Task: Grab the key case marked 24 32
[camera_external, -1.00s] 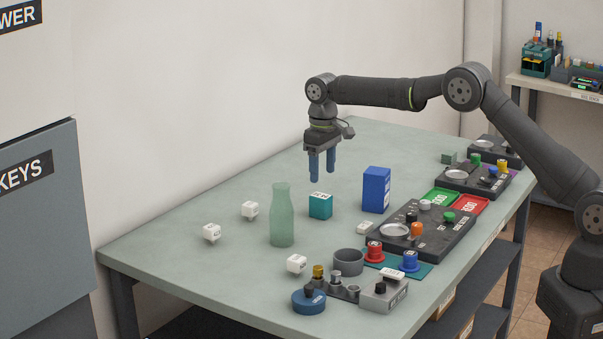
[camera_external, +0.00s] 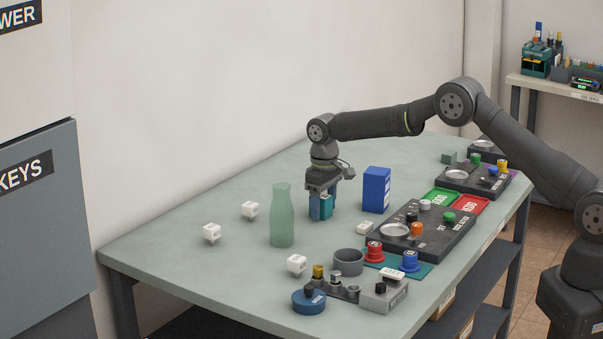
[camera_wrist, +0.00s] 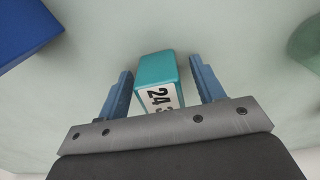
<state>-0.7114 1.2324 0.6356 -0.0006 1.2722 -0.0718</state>
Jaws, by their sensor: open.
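The key case is a teal box with a white label. In the wrist view the key case (camera_wrist: 156,70) stands between the two blue fingers of my gripper (camera_wrist: 160,88), and its label reads "24 3" with the rest hidden by the gripper body. A gap shows on each side of it, so the fingers look apart from it. In the external view my gripper (camera_external: 321,207) is lowered around the key case (camera_external: 326,206), pointing down, and partly covers it. My gripper is open.
A blue box (camera_external: 376,190) stands close to the right and a green bottle (camera_external: 282,217) to the left. Several small white cubes (camera_external: 249,210) lie about. A dark panel (camera_external: 423,231) with buttons is at the right. The table (camera_external: 180,260) is clear at front left.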

